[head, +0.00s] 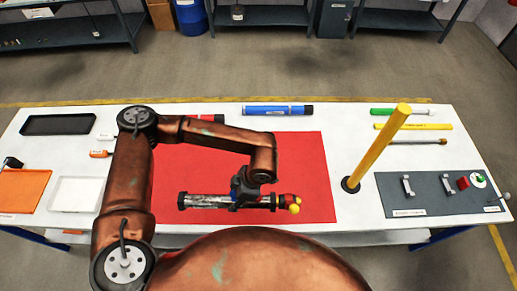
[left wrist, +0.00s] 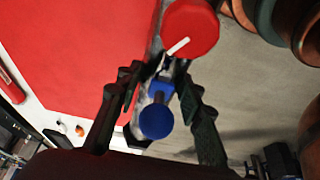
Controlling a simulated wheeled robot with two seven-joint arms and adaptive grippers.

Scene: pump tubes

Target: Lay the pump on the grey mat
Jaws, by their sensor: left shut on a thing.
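The pump (head: 205,201) is a silver tube with dark ends and red and yellow parts at its right end. It lies across the picture over the red mat, roughly level; I cannot tell whether it touches the mat. My left gripper (head: 245,192) is shut on its middle from above. In the left wrist view, the fingers (left wrist: 157,95) stand on both sides of the pump, with a blue knob (left wrist: 156,122) between them and a red knob (left wrist: 190,28) beyond. The grey mat (head: 420,190) is at the right of the table. My right gripper is not in view.
A yellow post (head: 378,145) stands between the red mat (head: 310,160) and the grey mat. The grey mat bears two metal brackets, a red block and a round white dial. A blue tube (head: 277,110) lies behind. Trays (head: 77,194) are at left.

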